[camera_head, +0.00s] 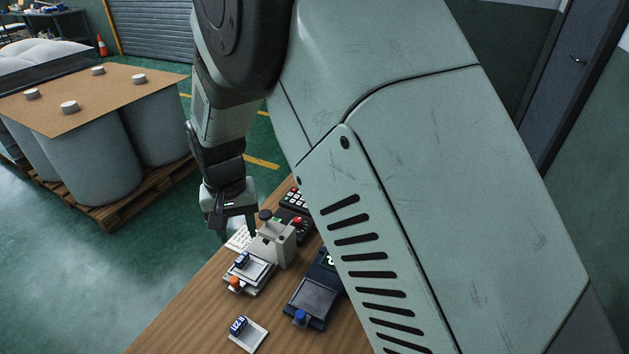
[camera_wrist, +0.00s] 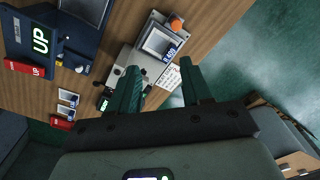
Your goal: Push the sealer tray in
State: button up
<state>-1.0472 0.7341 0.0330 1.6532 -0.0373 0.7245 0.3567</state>
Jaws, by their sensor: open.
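A beige-grey press (camera_head: 274,243) has a pale tray (camera_head: 262,272) sticking out at its front, with an orange knob (camera_head: 235,282) and a small blue-labelled piece (camera_head: 242,260). A dark blue machine (camera_head: 327,262) beside it also has a tray (camera_head: 313,296) out, with a blue knob (camera_head: 300,317). No readable label shows which is the sealer. My gripper (camera_head: 236,227) is open and empty, at the far left side of the beige press. The wrist view shows the pale tray (camera_wrist: 157,40) and orange knob (camera_wrist: 176,23) beyond my open fingers. Any contact is unclear.
A white plate with a blue-labelled block (camera_head: 239,327) lies on the wooden table (camera_head: 185,318) near the front. A control box with a red button (camera_head: 297,220) stands behind the press. The table's left edge is close; open floor lies beyond it.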

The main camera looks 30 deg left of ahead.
send_over(234, 279)
notch_tip(234, 279, down, 4)
notch_tip(234, 279, down, 11)
jog(key=shift+r, duration=0.2)
grip_shut()
dwell(0.3)
